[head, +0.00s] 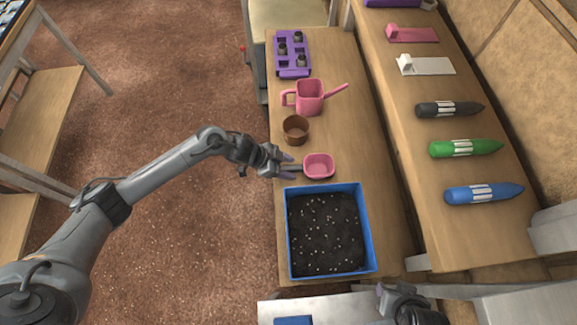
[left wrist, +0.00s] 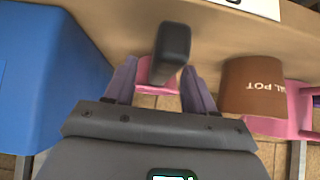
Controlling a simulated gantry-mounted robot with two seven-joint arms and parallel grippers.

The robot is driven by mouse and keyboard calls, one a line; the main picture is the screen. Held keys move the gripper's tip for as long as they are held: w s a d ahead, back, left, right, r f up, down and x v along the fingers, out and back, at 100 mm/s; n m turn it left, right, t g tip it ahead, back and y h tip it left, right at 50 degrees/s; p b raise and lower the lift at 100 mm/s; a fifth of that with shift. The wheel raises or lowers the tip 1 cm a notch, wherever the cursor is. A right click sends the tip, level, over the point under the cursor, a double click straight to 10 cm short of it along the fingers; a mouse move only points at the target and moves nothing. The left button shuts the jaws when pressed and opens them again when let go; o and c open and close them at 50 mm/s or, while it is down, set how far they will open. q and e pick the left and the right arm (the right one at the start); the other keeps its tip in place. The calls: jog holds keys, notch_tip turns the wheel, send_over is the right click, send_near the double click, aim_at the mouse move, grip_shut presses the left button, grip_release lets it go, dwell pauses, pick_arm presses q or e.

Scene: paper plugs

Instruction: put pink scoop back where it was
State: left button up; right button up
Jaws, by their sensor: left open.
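The pink scoop (head: 319,166) lies on the wooden bench between the brown pot and the blue tray, its handle toward my left gripper. My left gripper (head: 289,167) is open around the handle end, with the fingers on either side. In the left wrist view, the dark handle (left wrist: 172,55) stands between the two purple fingers, with a gap on each side; part of the pink scoop body (left wrist: 157,72) shows behind it. My right gripper (head: 400,302) is only partly in view at the bottom edge, and its jaws cannot be made out.
A blue tray of dark soil (head: 289,235) stands just in front of the scoop. Behind are the brown pot (head: 296,129), pink watering can (head: 310,98) and purple plug tray (head: 292,71).

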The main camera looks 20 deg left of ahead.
pick_arm(q)
jog(key=p+v, duration=0.1)
jog(key=v, duration=1)
jog(key=shift+r, duration=0.15)
jog(key=shift+a, duration=0.1)
